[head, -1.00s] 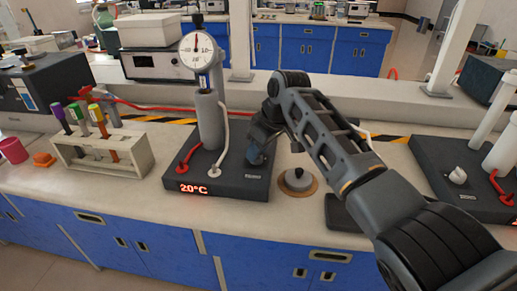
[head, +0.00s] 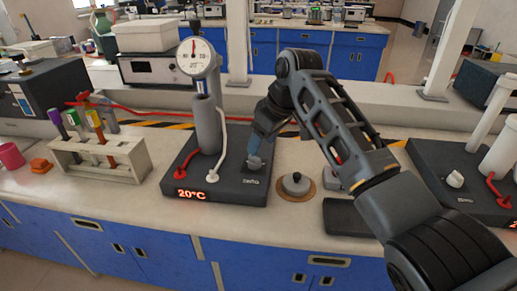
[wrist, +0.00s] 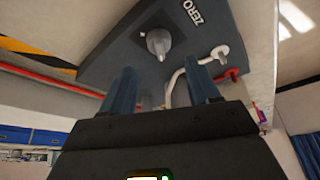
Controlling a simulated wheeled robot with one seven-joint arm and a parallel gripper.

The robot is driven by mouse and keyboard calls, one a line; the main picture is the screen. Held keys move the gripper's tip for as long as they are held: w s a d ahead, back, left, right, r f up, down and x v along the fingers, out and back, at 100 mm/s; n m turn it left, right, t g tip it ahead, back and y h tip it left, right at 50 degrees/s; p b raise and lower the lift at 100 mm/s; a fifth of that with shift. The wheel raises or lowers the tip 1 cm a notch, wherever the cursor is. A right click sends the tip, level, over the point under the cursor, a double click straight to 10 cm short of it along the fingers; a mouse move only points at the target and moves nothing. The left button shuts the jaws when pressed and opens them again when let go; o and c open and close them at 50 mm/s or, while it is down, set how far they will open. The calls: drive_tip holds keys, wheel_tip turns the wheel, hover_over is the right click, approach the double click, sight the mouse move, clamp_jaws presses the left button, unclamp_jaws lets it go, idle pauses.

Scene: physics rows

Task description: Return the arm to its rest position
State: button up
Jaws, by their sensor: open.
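My gripper (head: 262,141) is at the dark instrument base (head: 226,190) with the 20°C display, above its right part. In the wrist view my gripper (wrist: 164,88) has its two blue fingers apart with nothing held between them. The grey knob (wrist: 159,42) lies beyond the fingertips beside the word ZERO, apart from them. The knob also shows in the head view (head: 254,162), just under the fingers. My arm (head: 335,130) reaches in from the right and bends down at the wrist.
A rack (head: 98,158) with several coloured tubes stands at left. A round weight (head: 296,184) sits right of the base. The dial gauge (head: 195,57) rises close left of my gripper. A second instrument (head: 460,180) stands at right. A low ledge runs behind.

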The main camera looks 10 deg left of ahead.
drive_tip(key=shift+v, duration=0.9)
